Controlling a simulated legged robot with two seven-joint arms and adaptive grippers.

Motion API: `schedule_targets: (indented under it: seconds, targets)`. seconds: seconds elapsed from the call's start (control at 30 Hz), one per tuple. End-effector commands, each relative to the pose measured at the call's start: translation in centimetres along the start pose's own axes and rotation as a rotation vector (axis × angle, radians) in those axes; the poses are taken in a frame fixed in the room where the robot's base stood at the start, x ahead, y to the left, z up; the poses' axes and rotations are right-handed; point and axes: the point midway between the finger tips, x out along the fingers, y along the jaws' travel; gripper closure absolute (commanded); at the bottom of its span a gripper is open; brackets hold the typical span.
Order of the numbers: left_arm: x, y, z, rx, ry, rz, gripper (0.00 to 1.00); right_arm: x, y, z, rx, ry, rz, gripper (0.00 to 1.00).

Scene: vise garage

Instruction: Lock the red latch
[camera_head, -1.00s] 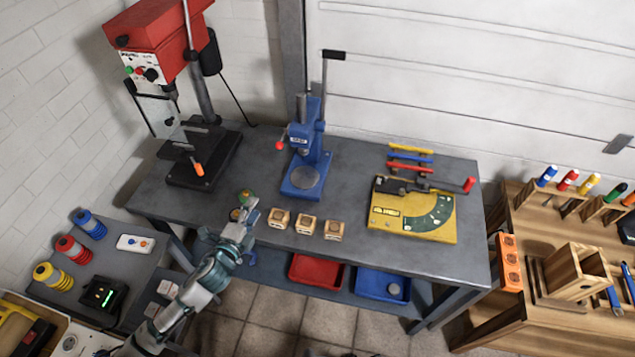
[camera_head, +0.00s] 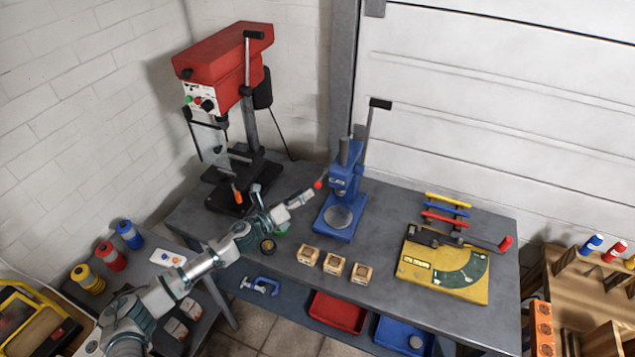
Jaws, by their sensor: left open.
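A blue press (camera_head: 340,200) stands on the grey workbench. A small red knob (camera_head: 318,184) sticks out from its left side; it may be the red latch, but I cannot tell its state. My left arm reaches in from the lower left across the bench. My left gripper (camera_head: 308,195) is at the red knob, just left of the press, and looks empty. The fingers are small here, and I cannot tell whether they touch the knob. Another red handle (camera_head: 505,244) sits at the right end of a lever on the yellow angle board (camera_head: 440,272). My right gripper is out of view.
A red drill press (camera_head: 222,75) stands at the back left, behind my arm. Several small wooden blocks (camera_head: 334,263) sit in front of the blue press. Red, blue and yellow bars (camera_head: 445,212) lie behind the yellow board. Bins (camera_head: 338,312) are below the bench.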

Motion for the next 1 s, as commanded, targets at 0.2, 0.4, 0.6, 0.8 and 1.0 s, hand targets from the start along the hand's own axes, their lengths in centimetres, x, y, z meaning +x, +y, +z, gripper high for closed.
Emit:
schedule_targets:
  seconds: [0.2, 0.4, 0.6, 0.8, 1.0]
  targets:
    - [4.5, -0.2, 0.0, -0.001, 0.0, -0.001, 0.49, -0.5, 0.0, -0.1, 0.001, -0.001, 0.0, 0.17]
    - [6.4, -0.1, 0.0, -0.001, 0.0, -0.001, 0.49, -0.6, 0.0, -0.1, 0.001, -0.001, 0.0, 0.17]
    - [6.7, 0.0, 0.0, -0.001, 0.0, 0.0, 0.49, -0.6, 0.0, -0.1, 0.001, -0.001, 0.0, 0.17]
    - [6.7, 0.0, 0.0, -0.001, 0.0, 0.001, 0.66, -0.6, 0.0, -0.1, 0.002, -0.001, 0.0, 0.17]
    - [6.7, 0.0, 0.0, -0.001, -0.001, 0.001, 1.0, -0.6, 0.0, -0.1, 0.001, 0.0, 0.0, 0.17]
